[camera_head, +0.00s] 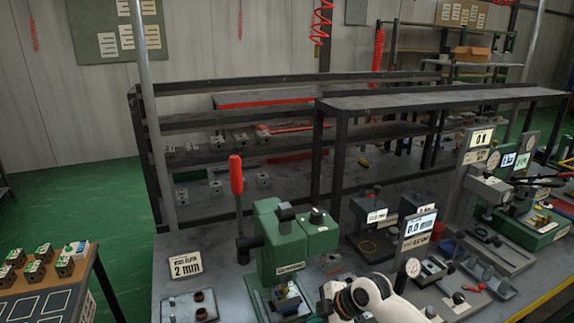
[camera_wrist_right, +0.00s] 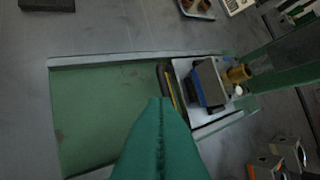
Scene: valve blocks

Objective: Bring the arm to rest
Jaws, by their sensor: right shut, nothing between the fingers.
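My right gripper (camera_wrist_right: 158,102) is shut and empty. Its teal fingers meet along a seam in the right wrist view, above the press's green base plate (camera_wrist_right: 100,110). A block with blue, grey and brass parts (camera_wrist_right: 207,82) sits in a pale fixture at one end of that plate, apart from the fingertips. In the head view my white right arm (camera_head: 375,300) is low in the middle, beside the green press (camera_head: 290,240) with its red-handled lever (camera_head: 236,175). The fingers cannot be made out there. My left gripper is not in view.
A "2 mm" sign (camera_head: 185,266) and a tray with brown rings (camera_head: 190,307) stand left of the press. Gauges and displays (camera_head: 415,232) crowd the bench to the right. A side table (camera_head: 75,285) holds several valve blocks. Green floor lies free between table and bench.

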